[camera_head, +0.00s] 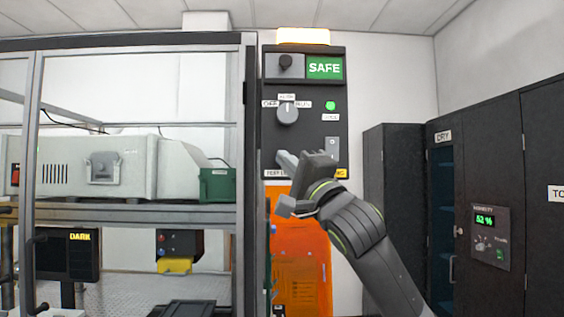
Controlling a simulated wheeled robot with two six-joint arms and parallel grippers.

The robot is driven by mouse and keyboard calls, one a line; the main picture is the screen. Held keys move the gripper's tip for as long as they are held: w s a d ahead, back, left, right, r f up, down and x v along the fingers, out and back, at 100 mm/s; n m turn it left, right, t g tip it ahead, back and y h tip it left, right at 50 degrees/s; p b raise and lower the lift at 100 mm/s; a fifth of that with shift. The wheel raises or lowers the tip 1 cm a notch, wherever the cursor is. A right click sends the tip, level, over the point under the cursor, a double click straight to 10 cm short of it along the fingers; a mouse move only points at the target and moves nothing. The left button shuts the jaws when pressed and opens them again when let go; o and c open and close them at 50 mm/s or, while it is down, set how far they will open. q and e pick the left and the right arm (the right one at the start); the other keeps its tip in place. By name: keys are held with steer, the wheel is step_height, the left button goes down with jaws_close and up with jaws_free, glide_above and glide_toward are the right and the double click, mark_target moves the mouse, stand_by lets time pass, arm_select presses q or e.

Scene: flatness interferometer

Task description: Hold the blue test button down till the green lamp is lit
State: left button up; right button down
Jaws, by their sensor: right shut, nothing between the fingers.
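A dark control panel (270,135) stands upright at the centre. A green lamp (330,105) on its right side looks lit. I cannot make out a blue test button on the panel; its lower part is partly hidden by my right gripper. My right gripper (289,161) is shut and empty, in front of the panel's lower edge, with its arm coming up from the lower right. I cannot tell whether it touches the panel. My left gripper is not in view.
The panel carries a rotary knob (287,113), a green SAFE sign (324,68) and a pale switch plate (332,146). An orange translucent sheet (303,262) hangs below. A framed enclosure with an instrument (130,168) stands left; dark cabinets (393,200) stand right.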

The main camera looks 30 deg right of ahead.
steer(key=s+a, duration=0.1)
steer(key=s+b, duration=0.1)
steer(key=s, duration=0.1)
steer(key=s+a+b, duration=0.1)
steer(key=shift+s+a, duration=0.15)
steer(key=shift+a, duration=0.15)
stand_by(0.5)
